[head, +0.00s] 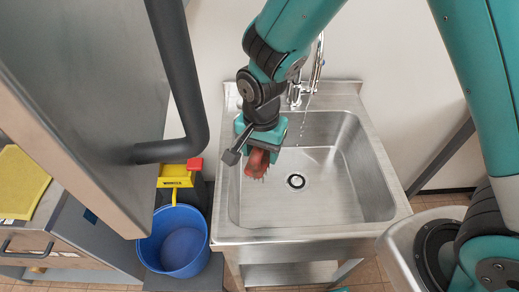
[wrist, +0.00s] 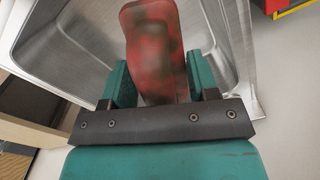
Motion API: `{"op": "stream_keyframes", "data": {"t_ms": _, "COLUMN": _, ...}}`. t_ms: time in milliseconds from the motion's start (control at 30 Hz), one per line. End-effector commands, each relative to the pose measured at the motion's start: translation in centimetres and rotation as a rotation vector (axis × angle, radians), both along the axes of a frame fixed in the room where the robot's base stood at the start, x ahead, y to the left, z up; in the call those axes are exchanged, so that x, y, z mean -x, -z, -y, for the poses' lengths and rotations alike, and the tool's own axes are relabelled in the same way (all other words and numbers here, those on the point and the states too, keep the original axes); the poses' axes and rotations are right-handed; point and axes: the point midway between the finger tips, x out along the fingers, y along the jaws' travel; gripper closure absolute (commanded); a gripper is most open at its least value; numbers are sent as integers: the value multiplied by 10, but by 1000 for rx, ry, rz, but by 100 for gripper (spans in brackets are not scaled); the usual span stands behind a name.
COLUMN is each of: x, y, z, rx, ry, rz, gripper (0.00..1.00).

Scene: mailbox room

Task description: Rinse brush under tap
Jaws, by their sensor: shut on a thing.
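My gripper (head: 262,148) is over the left part of the steel sink (head: 325,198), shut on a red brush (head: 256,165). In the wrist view the brush (wrist: 153,42) sits between the two teal fingers of my gripper (wrist: 156,78), with dark smudges on its red surface. The tap (head: 317,68) stands at the back of the sink, partly hidden by my arm. Water drops (head: 304,122) fall below it into the basin. The brush is left of the drops and apart from them.
A blue bucket (head: 180,242) with a yellow wringer (head: 176,177) stands left of the sink. A large grey cabinet (head: 85,105) with a thick dark pipe (head: 178,70) fills the left. A yellow cloth (head: 20,183) lies at the far left. The basin's right side is clear.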

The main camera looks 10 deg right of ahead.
Motion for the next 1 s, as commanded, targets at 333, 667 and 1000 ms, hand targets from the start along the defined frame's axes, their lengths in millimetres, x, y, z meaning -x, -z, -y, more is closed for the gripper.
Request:
{"op": "stream_keyframes", "data": {"t_ms": 333, "x": -16, "y": 9, "z": 33, "rx": 0, "ry": 4, "rz": 0, "gripper": 72}}
{"op": "stream_keyframes", "data": {"t_ms": 667, "x": -32, "y": 15, "z": 64, "rx": 0, "ry": 4, "rz": 1, "gripper": 72}}
{"op": "stream_keyframes", "data": {"t_ms": 1000, "x": -47, "y": 21, "z": 95, "rx": 0, "ry": 3, "rz": 0, "gripper": 72}}
